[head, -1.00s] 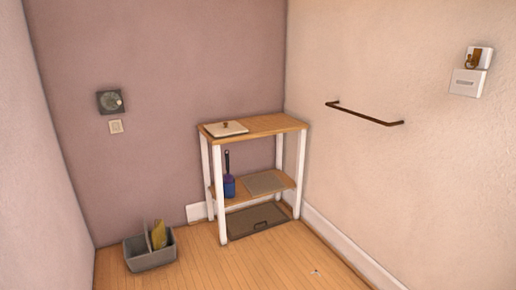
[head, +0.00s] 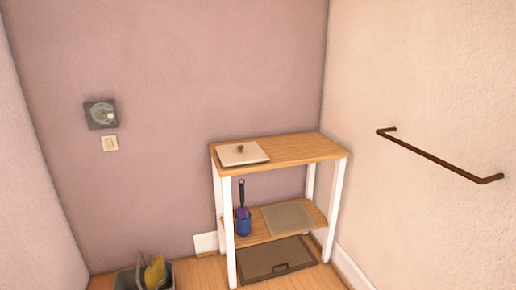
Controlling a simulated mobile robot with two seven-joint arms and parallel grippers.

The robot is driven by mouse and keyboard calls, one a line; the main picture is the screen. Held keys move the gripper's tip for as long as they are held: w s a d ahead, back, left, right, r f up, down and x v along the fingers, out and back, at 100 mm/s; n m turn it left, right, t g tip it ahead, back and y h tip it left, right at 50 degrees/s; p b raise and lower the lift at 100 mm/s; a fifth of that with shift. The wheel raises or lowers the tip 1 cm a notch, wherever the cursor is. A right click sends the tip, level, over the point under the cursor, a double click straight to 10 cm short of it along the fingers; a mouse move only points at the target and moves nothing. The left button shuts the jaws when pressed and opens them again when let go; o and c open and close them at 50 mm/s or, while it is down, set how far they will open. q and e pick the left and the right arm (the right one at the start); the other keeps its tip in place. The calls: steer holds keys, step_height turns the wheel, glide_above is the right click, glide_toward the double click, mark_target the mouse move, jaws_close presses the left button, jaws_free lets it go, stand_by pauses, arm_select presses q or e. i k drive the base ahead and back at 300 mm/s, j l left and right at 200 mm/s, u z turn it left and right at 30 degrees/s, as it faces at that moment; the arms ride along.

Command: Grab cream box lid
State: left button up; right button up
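The cream box lid (head: 232,157) is a flat, pale square with a small brown knob on top. It lies at the left end of the wooden top board of a shelf unit (head: 303,148) with white legs. Whether a box is under it, I cannot tell. Neither of my grippers shows in the head view.
The lower shelf holds a blue cup (head: 243,227) with a dark-handled tool and a grey-beige mat (head: 288,218). A grey caddy (head: 127,279) stands on the floor at left. A brown rail (head: 440,160) juts from the right wall.

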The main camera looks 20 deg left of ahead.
mark_target(244, 153)
steer(key=i+l+u, duration=0.1)
steer(key=i+u, duration=0.25)
steer(key=i, duration=0.2)
steer(key=i+l+u, duration=0.5)
steer(key=i+u, duration=0.25)
steer(key=i+l+u, duration=0.1)
steer(key=u, duration=0.25)
steer(key=i+l+u, duration=0.15)
steer(key=u, duration=0.2)
steer(key=l, duration=0.1)
